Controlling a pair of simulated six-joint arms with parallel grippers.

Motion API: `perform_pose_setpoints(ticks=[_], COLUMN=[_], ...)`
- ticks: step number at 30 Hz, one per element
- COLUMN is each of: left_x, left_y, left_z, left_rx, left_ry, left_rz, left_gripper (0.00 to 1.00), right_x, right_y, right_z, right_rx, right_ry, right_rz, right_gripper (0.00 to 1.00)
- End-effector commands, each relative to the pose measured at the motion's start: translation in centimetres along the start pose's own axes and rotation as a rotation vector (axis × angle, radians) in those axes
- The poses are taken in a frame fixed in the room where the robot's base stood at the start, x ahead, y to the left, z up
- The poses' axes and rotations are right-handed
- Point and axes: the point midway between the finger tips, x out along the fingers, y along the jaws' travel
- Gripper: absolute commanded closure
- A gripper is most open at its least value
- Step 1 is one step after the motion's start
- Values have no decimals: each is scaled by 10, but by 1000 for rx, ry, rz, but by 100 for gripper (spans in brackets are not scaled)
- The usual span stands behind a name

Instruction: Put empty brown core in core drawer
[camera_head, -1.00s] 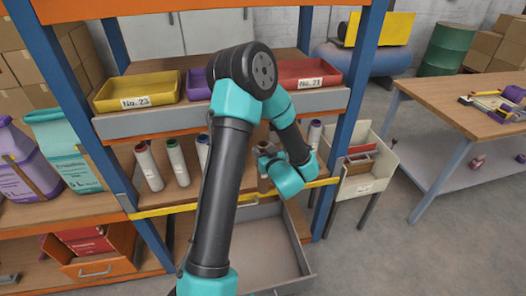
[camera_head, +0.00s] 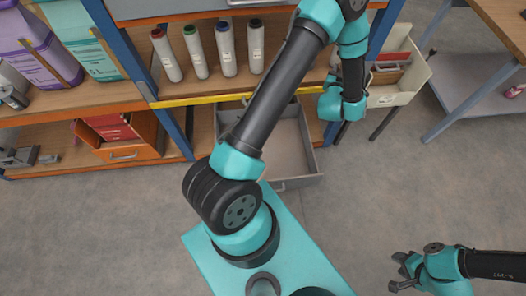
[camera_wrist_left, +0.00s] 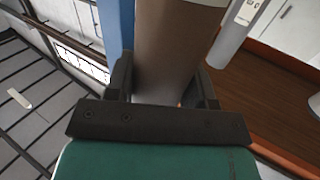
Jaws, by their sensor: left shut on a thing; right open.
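My left gripper (camera_wrist_left: 163,90) is shut on the brown core (camera_wrist_left: 178,45), which stands up between its fingers in the left wrist view. In the head view the left wrist (camera_head: 343,105) is in front of the shelf's right post; its fingertips and the core are hidden there. A grey drawer (camera_head: 298,163) is pulled open below the shelf, left of and below the left wrist, and its visible floor is bare. I cannot tell from a label whether it is the core drawer. My right gripper (camera_head: 398,272) is open and empty at the lower right, over the floor.
Several white spools stand on the shelf, including one with a black top (camera_head: 256,46). A white bin (camera_head: 410,92) holding red and brown things stands right of the shelf. A wooden table (camera_head: 505,22) is at the upper right.

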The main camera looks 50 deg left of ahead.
Motion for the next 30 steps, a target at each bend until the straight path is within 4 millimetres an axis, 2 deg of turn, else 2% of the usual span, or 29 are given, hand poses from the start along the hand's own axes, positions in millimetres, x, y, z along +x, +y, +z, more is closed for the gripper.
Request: perform_pose_setpoints(ticks=[1, 6, 9, 13, 17, 25, 30], left_x=[-2, -8, -14, -20, -21, -24, -32], left_y=[20, 76, 100, 114, 103, 48, 10], left_z=[13, 52, 78, 116, 162, 236, 279], left_rx=[4, 6, 7, 6, 5, 2, 0], left_ry=[-5, -7, -11, -15, -21, -21, -23], left_rz=[62, 255, 354, 453, 510, 527, 520], left_gripper=[85, 85, 85, 85, 85, 85, 85], right_x=[0, 0, 0, 0, 0, 0, 0], right_y=[0, 0, 0, 0, 0, 0, 0], right_z=[0, 0, 0, 0, 0, 0, 0], right_rx=[0, 0, 0, 0, 0, 0, 0], right_ry=[0, 0, 0, 0, 0, 0, 0], right_rz=[0, 0, 0, 0, 0, 0, 0], right_gripper=[57, 57, 57, 57, 57, 57, 57])
